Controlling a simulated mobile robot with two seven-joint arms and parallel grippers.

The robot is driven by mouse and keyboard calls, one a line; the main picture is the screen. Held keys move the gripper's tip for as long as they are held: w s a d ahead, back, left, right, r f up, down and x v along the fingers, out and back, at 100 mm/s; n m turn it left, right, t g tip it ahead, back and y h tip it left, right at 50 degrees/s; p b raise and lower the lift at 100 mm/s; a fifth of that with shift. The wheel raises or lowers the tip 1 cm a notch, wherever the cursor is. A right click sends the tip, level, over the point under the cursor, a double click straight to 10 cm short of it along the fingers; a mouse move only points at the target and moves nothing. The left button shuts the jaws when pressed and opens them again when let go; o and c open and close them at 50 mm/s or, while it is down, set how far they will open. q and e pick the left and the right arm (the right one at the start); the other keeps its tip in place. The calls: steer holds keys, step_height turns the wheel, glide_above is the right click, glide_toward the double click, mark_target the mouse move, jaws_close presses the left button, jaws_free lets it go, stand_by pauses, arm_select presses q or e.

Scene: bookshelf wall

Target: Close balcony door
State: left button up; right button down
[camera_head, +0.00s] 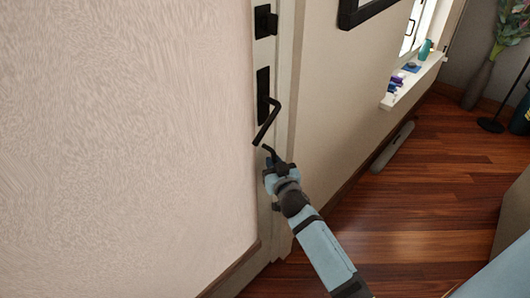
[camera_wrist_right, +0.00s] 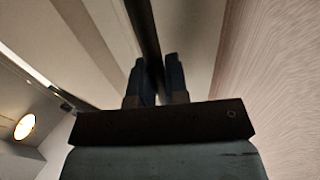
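The balcony door (camera_head: 280,195) shows as a pale panel with a narrow frame in the head view. Its black lever handle (camera_head: 267,122) sits on a dark plate and slants downward. A black lock fitting (camera_head: 265,22) is above it. My right gripper (camera_head: 268,157) is just below the free end of the lever, close to the door edge. In the right wrist view its two blue fingers (camera_wrist_right: 157,82) stand apart with a narrow gap. A dark bar, which looks like the lever, runs up from between them. I cannot tell whether they touch it. My left gripper is out of view.
A pale textured wall (camera_head: 120,130) fills the left side. A windowsill (camera_head: 415,80) with small objects is at the upper right. A grey vase (camera_head: 478,85) with a plant stands in the far corner. The wooden floor (camera_head: 430,190) is mostly clear.

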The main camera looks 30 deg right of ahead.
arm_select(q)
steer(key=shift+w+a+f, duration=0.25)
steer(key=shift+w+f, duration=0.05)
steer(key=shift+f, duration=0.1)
arm_select(e)
steer(key=shift+s+f, duration=0.3)
steer(key=shift+s, duration=0.15)
